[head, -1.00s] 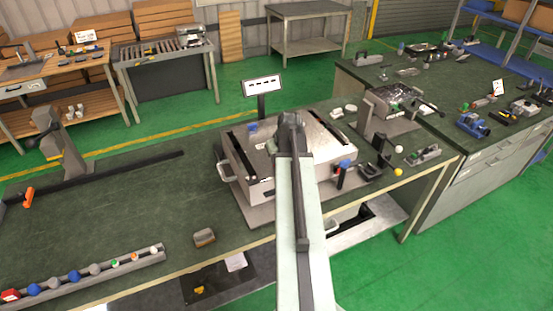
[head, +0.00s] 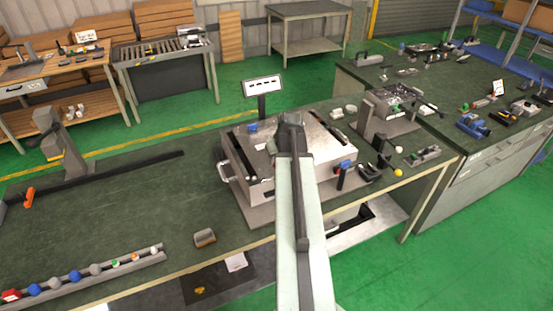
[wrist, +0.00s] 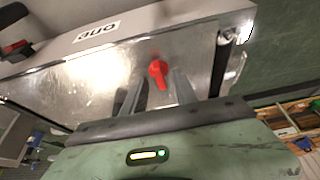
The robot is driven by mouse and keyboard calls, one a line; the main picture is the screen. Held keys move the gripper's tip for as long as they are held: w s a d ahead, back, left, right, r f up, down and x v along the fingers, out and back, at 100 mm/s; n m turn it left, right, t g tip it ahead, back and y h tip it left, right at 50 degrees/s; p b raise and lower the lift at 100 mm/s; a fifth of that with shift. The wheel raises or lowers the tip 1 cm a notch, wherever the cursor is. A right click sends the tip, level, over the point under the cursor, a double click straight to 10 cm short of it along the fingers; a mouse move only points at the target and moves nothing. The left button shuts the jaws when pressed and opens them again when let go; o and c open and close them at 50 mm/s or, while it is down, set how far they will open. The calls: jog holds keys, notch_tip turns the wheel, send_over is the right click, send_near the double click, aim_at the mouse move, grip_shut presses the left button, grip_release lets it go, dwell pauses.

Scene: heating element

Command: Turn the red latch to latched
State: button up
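The red latch (wrist: 158,72) stands on the shiny metal face of the box (wrist: 85,82) in the wrist view. Its narrower end points away from my gripper, slightly left. My gripper (wrist: 157,88) has its two grey fingers apart, one on each side of the latch's lower part. I cannot tell if either finger touches it. In the head view, the metal box (head: 322,135) stands on the green bench, and my arm's end is over it. The latch and my fingertips are hidden there behind my arm.
A small sign (head: 263,87) on a post stands behind the box. A blue-topped part (head: 343,172) and a grey stand (head: 373,118) are to its right. A rail of coloured knobs (head: 95,272) lies at the front left.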

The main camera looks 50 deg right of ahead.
jog(key=p+v, duration=0.6)
jog(key=v, duration=0.1)
jog(key=shift+r, duration=0.2)
jog(key=shift+s, duration=0.1)
